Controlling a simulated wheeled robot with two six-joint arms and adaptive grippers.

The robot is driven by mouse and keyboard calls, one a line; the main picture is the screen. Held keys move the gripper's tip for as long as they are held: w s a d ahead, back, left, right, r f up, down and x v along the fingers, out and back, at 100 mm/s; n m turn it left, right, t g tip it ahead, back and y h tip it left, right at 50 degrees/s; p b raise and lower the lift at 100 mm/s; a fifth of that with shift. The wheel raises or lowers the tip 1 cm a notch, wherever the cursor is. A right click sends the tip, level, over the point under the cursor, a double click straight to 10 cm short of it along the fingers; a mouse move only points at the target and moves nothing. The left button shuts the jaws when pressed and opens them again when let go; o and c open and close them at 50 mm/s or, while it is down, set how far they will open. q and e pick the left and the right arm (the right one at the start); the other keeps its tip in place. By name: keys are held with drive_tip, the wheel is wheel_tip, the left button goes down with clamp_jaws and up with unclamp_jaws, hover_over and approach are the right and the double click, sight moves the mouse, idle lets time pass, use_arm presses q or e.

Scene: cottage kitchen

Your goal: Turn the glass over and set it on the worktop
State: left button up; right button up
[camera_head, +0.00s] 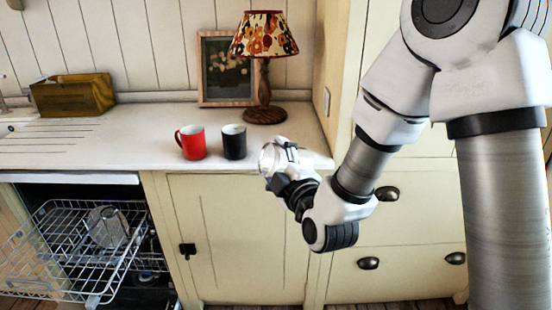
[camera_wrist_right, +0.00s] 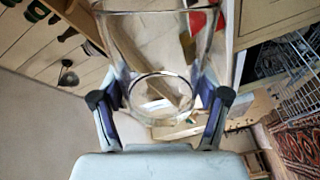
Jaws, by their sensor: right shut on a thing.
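A clear glass (camera_head: 267,159) is held by my right gripper (camera_head: 287,163) in front of the worktop's front edge, right of the mugs. It looks tipped on its side, and I cannot tell for sure which end is its mouth. In the right wrist view the glass (camera_wrist_right: 158,50) sits between the two fingers of my right gripper (camera_wrist_right: 160,98), which press on its sides. The white worktop (camera_head: 110,150) runs along the wall behind it. My left gripper is not in view.
A red mug (camera_head: 192,143) and a black mug (camera_head: 234,142) stand near the worktop's front edge. A lamp (camera_head: 264,85), a picture frame (camera_head: 204,72) and a wooden box (camera_head: 75,98) stand behind. The open dishwasher's rack (camera_head: 60,250) holds another glass (camera_head: 107,228). The left worktop is mostly clear.

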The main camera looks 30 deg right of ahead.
drive_tip(key=shift+n, duration=0.3)
drive_tip(key=n, duration=0.4)
drive_tip(key=shift+r+p, duration=0.1)
drive_tip(key=shift+p, duration=0.25)
drive_tip(key=n, duration=0.2)
drive_tip(key=shift+n, duration=0.4)
drive_tip(key=n, duration=0.2)
drive_tip(key=shift+n+p, duration=0.4)
drive_tip(key=n, duration=0.4)
